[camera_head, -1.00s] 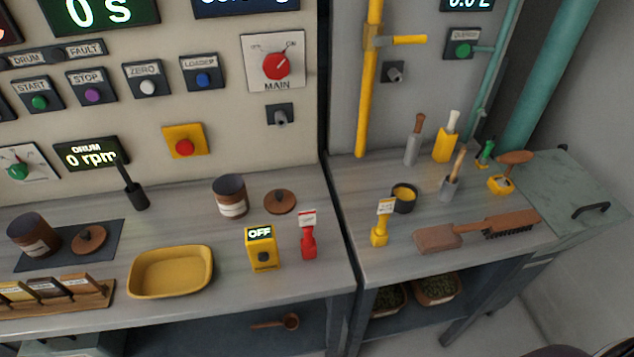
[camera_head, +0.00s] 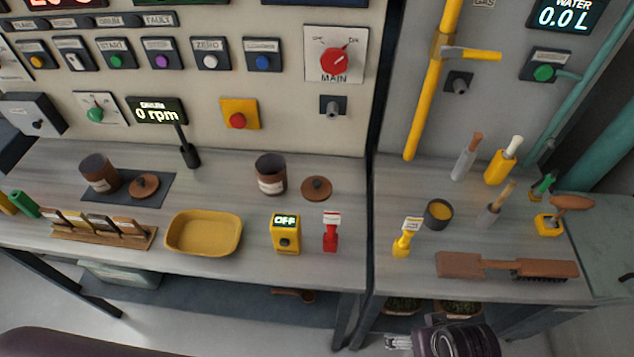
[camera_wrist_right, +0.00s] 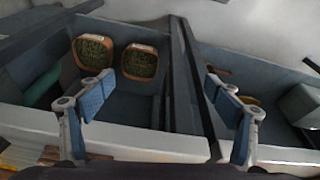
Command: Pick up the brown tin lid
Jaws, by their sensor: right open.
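Two round brown lids with small knobs lie on the left bench in the head view. One lid (camera_head: 316,188) rests on bare bench beside a brown tin (camera_head: 270,174) with a pale label. The other lid (camera_head: 144,186) lies on a dark mat beside a second brown tin (camera_head: 100,174). Both tins stand open. My right gripper (camera_head: 398,343) shows at the bottom edge of the head view, below the bench front and far from both lids. In the right wrist view my right gripper (camera_wrist_right: 160,88) is open and empty, with blue pads apart. My left gripper is out of view.
A yellow tray (camera_head: 204,233), a yellow OFF box (camera_head: 286,234) and a red tagged item (camera_head: 331,232) stand in front of the lids. A brush (camera_head: 530,268) lies on the right bench. Planters (camera_wrist_right: 139,62) sit on the shelf below.

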